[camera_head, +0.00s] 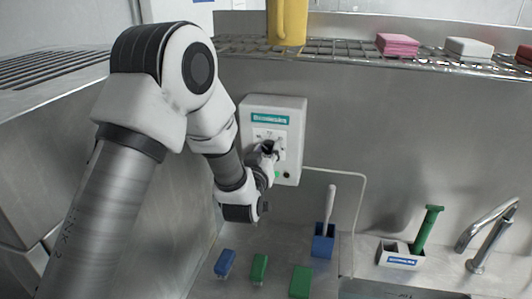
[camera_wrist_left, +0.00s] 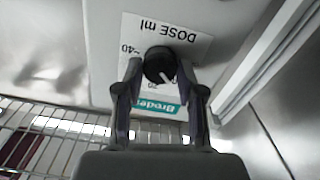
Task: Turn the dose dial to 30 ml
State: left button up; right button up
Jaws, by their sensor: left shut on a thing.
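The white dispenser box (camera_head: 294,110) is fixed to the steel wall in the head view, with a teal label at its top. My left gripper (camera_head: 266,151) is at its front and covers most of the dial there. In the left wrist view the black round dose dial (camera_wrist_left: 157,60) sits on a white plate (camera_wrist_left: 185,38) marked "DOSE ml", seen upside down. My left gripper (camera_wrist_left: 160,72) is shut on the dial, one finger on each side. The dial's white pointer points down and slightly right in that picture. A "40" shows at the left; other numbers are partly hidden or blurred. My right gripper is not in view.
A wire shelf (camera_head: 345,48) runs above the box, holding a yellow jug (camera_head: 288,22) and several sponges. Below are a blue holder (camera_head: 323,243) with a white-handled tool, a white caddy (camera_head: 400,257) with a green tool, a tap (camera_head: 485,240) and several coloured blocks.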

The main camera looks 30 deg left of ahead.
pick_arm(q)
jog(key=m+b, duration=0.2)
jog(key=m, duration=0.2)
jog(key=shift+f, duration=0.1)
jog(key=m+b, duration=0.1)
jog(key=m, duration=0.4)
jog(key=shift+m, duration=0.3)
jog(key=m, duration=0.5)
jog(key=shift+b, duration=0.4)
jog(key=shift+r+m, duration=0.15)
jog(key=shift+m, duration=1.05)
jog(key=shift+r+m, duration=0.1)
jog(key=shift+m, duration=1.1)
jog(key=shift+w+r, duration=0.1)
